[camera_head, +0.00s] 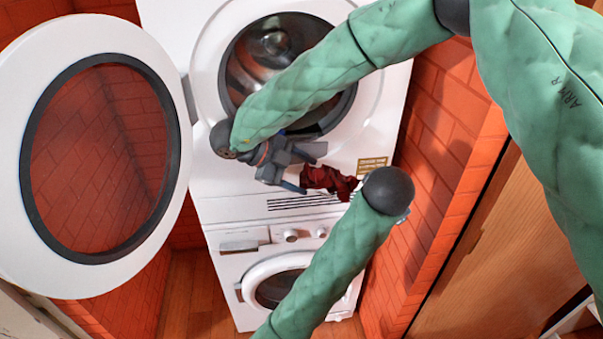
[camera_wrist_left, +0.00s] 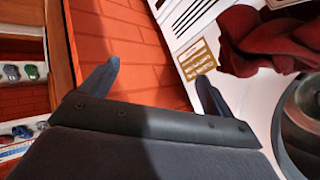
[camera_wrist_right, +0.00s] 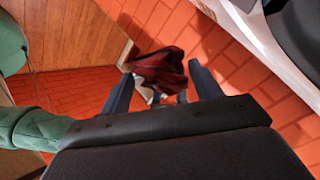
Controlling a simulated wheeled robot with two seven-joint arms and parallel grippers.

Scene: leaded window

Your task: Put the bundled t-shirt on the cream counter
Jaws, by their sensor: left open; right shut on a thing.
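The bundled t-shirt, a dark red crumpled cloth (camera_head: 328,180), hangs in front of the upper machine's lower front. My right gripper (camera_head: 301,170) is shut on it; the cloth also shows between the fingers in the right wrist view (camera_wrist_right: 160,68). In the left wrist view the t-shirt (camera_wrist_left: 265,42) is at upper right, apart from the fingers. My left gripper (camera_wrist_left: 158,82) is open and empty; in the head view it is hidden or too small to make out. I cannot make out the cream counter in any view.
The upper machine's round door (camera_head: 165,220) stands wide open at left. Its drum opening (camera_head: 275,45) is partly covered by my right arm. A second washer (camera_head: 232,245) stands below. A red brick wall (camera_head: 435,150) and wooden panel (camera_head: 500,250) bound the right side.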

